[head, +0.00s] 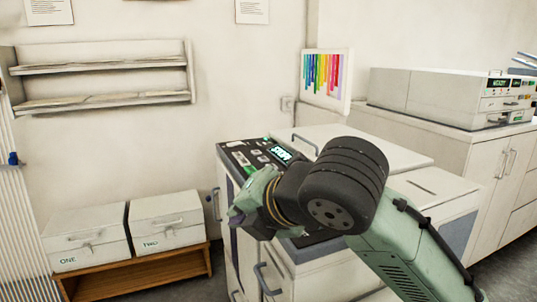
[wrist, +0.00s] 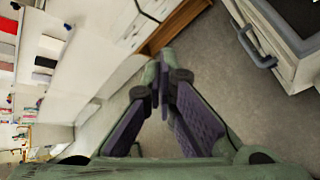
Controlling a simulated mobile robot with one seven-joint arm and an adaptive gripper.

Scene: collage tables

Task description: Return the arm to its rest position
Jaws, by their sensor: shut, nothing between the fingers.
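My arm reaches up from the lower right in the head view and bends at a black, ribbed joint. My green and dark gripper (head: 248,208) is in front of the white machine and hides part of its control panel and front. In the wrist view my gripper (wrist: 163,78) is shut, with its purple-padded fingers meeting at the tips and nothing between them. Below the fingertips in that view is bare grey floor.
The white machine (head: 410,185) with a lit control panel (head: 262,158) stands close behind my gripper. Two white drawer boxes, marked ONE (head: 85,240) and TWO (head: 168,222), stand on a low wooden bench (head: 140,275) at left. A wall shelf (head: 100,68) hangs above them. A counter (head: 480,140) is at right.

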